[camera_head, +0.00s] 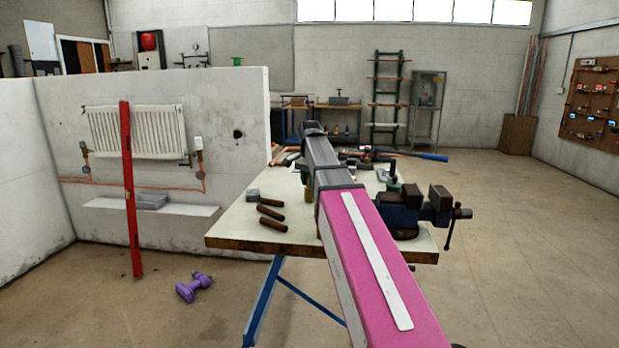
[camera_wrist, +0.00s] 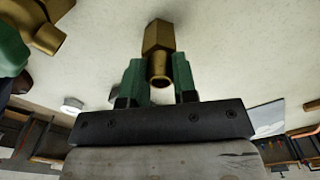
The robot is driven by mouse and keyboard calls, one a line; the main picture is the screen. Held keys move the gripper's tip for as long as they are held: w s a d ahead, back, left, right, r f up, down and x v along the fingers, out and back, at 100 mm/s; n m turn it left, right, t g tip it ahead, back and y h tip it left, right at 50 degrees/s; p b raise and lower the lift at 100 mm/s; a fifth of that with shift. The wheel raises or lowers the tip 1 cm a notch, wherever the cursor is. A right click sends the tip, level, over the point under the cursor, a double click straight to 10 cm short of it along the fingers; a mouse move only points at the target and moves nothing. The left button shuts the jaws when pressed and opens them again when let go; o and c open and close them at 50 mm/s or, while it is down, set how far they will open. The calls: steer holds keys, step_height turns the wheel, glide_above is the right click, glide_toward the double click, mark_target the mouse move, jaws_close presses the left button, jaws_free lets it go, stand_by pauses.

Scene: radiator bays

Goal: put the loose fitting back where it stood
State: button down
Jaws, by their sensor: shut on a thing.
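My gripper (camera_wrist: 158,78) has green fingers, and they are shut on a brass fitting (camera_wrist: 157,38) with a hexagonal body and an open round end. The fitting lies against a pale background that looks like the workbench top (camera_head: 240,222); I cannot tell whether it touches it. In the head view my arm reaches out over the bench and hides most of the gripper and the fitting. A second brass piece (camera_wrist: 48,38) shows at the upper left of the wrist view, beside a green object (camera_wrist: 10,48).
Several brown cylinders (camera_head: 271,213) lie at the bench's left. A blue vise (camera_head: 398,218) stands at its right edge, with a blue-handled tool (camera_head: 425,155) behind. A red bar (camera_head: 129,190) leans before the radiator (camera_head: 160,131).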

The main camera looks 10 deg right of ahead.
stand_by(0.3)
steer(key=c, duration=0.8)
jaws_free()
steer(key=shift+f, duration=0.1)
